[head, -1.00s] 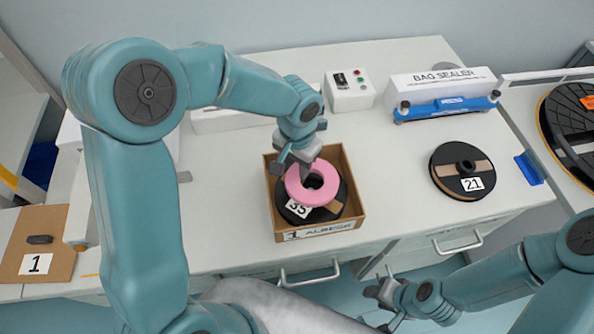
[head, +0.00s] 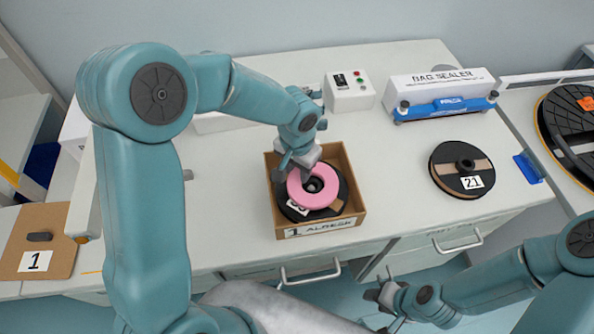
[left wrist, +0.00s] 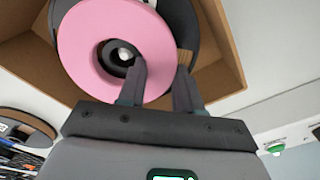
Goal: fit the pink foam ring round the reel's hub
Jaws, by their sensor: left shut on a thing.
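The pink foam ring (head: 312,202) is over the black reel (head: 342,197) in the open cardboard box (head: 320,228). The reel's dark hub (head: 315,185) shows through the ring's hole. The hub also shows inside the ring (left wrist: 82,55) in the left wrist view, slightly off the hole's middle. I cannot tell whether the ring is above the hub or round it. My left gripper (head: 303,174) is shut on the ring's side, one finger at the hole and the other outside. My right gripper (head: 380,303) is low at the front, away from the box; its jaw opening is unclear.
Another reel (head: 462,170), marked 21, lies on the bench to the right. The bag sealer (head: 443,92) and a control box (head: 349,91) stand behind. A brown board (head: 36,243) marked 1 is at the left. The bench between box and reel 21 is clear.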

